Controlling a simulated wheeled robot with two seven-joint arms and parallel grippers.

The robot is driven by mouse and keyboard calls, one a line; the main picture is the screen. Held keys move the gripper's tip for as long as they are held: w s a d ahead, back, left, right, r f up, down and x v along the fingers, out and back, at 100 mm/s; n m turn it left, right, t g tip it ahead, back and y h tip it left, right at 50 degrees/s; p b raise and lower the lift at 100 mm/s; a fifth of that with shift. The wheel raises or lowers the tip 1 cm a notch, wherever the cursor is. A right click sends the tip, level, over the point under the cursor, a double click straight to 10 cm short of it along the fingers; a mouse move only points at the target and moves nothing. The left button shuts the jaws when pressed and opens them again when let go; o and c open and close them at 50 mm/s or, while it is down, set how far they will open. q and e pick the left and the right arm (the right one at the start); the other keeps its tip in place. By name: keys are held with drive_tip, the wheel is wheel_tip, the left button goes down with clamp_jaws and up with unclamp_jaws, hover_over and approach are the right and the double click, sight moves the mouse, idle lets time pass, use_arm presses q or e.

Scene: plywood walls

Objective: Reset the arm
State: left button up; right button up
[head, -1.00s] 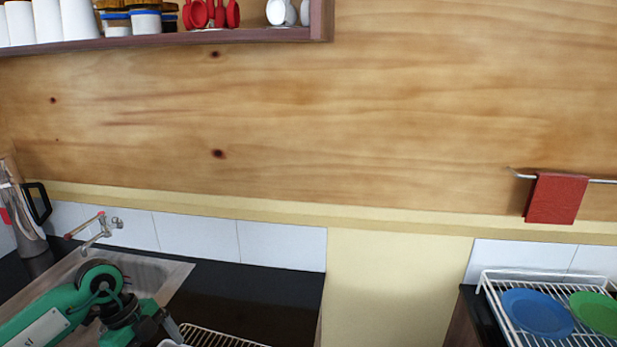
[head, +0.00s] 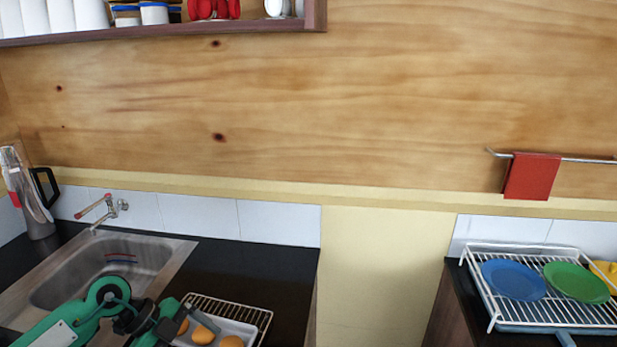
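My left arm, green and black, comes in from the lower left of the head view, in front of the sink. Its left gripper (head: 168,325) is at the bottom, beside a white tray (head: 240,330) with several orange-brown round items (head: 203,334). Its fingers are too small and partly hidden, so I cannot tell whether it is open or shut. A small dark piece at the bottom edge near the right counter may be part of my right arm; my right gripper is not visible.
A steel sink (head: 110,262) with a tap (head: 104,212) and a kettle (head: 30,195) stand at left. A wire rack (head: 480,262) with a blue plate (head: 514,280) and green plate (head: 577,283) is at right. A shelf (head: 200,37) hangs above. A gap separates the counters.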

use_arm(q)
drive_tip(key=d+r+n+t+h, duration=0.2)
drive_tip(key=d+r+t+h, duration=0.6)
drive_tip(key=d+r+h, duration=0.3)
drive_tip(key=w+a+f+n+t+y, duration=0.1)
drive_tip(key=a+f+n+t+y, duration=0.2)
drive_tip(key=a+n+t+y, duration=0.4)
drive_tip(key=w+a+f+n+t+y, duration=0.1)
drive_tip(key=a+f+n+t+y, duration=0.15)
drive_tip(key=n+t+y, duration=0.5)
drive_tip(key=s+a+f+n+g+y, duration=0.4)
drive_tip(key=s+f+n+g+y, duration=0.2)
drive_tip(key=f+g, duration=0.3)
drive_tip(key=s+d+f+m+g+h, duration=0.1)
drive_tip(key=s+f+g, duration=0.45)
drive_tip(key=s, duration=0.35)
drive_tip(key=s+d+f+m+g, duration=0.1)
drive_tip(key=s+f+g, duration=0.3)
drive_tip(key=s+f, duration=0.45)
wheel_tip(320, 180, down, 30)
drive_tip(key=s+g, duration=0.1)
drive_tip(key=s, duration=0.1)
drive_tip(key=s+a+f, duration=0.1)
drive_tip(key=s+f, duration=0.8)
drive_tip(key=s+a+f+g, duration=0.1)
drive_tip(key=s+a+f, duration=0.1)
drive_tip(key=s+f, duration=0.7)
drive_tip(key=shift+s+a+f+g, duration=0.3)
drive_tip(key=shift+f, duration=0.1)
